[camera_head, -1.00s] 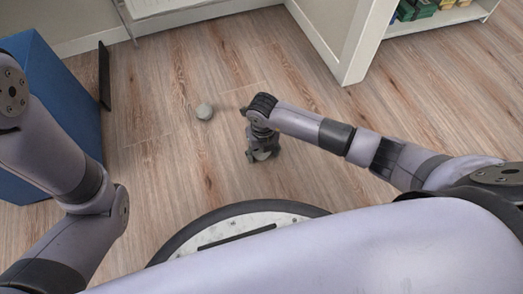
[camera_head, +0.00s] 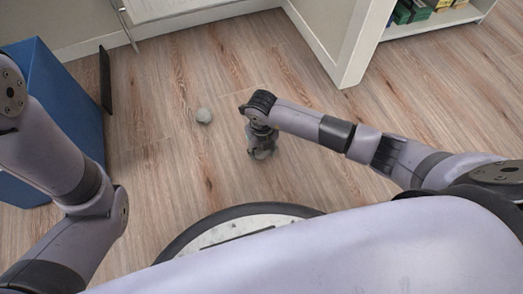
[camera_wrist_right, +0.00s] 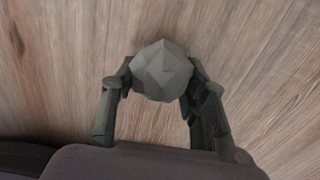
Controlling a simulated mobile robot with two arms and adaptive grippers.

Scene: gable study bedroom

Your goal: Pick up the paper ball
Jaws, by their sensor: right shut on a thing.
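A grey, faceted paper ball (camera_wrist_right: 162,71) sits between the fingertips of my right gripper (camera_wrist_right: 160,82) in the right wrist view, with both fingers touching its sides. In the head view the right gripper (camera_head: 261,152) points down just above or at the floor, and the ball in it is mostly hidden.
A blue box-like piece (camera_head: 62,115) stands at the left, with a thin dark panel (camera_head: 105,80) beside it. A white wall end (camera_head: 350,50) and a shelf (camera_head: 440,20) with books or boxes are at the upper right. The wood floor around the gripper is clear.

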